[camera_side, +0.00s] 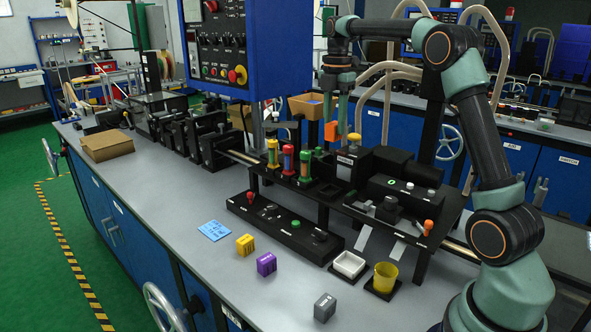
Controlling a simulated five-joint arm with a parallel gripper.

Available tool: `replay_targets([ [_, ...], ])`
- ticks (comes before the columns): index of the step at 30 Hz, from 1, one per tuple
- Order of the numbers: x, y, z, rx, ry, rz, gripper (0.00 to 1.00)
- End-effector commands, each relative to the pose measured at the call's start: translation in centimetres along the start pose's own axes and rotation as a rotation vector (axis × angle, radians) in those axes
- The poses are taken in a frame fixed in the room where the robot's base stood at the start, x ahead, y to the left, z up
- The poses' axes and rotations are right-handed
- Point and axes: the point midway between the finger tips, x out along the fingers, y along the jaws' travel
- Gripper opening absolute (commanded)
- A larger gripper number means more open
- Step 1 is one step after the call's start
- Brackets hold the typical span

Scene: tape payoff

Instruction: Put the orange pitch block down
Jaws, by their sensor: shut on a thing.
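The orange pitch block (331,131) is held up in the air above the black raised machine deck, right of the coloured cylinders. My gripper (334,115) points down and is shut on the block. The block hangs at the fingertips, apart from the surfaces below as far as I can tell. A yellow block (245,244), a purple block (266,264) and a grey block (324,307) stand apart on the grey bench top (190,190) at the front.
Yellow, red and green cylinders (288,160) stand on the black deck. A black control box (285,225), a blue card (214,230), a white dish (349,265) and a yellow cup (385,278) are in front. A blue control panel (280,45) hangs left of my gripper.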

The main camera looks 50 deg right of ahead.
Motion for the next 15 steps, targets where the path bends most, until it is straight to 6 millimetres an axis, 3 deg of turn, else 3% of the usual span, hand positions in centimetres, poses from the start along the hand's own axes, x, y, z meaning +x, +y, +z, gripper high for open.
replay_targets([
  [9, 7.7, -0.1, -0.1, 0.0, 0.001, -0.003, 0.0],
  [15, 10.6, 0.0, -0.1, 0.0, 0.0, 0.0, 0.0],
])
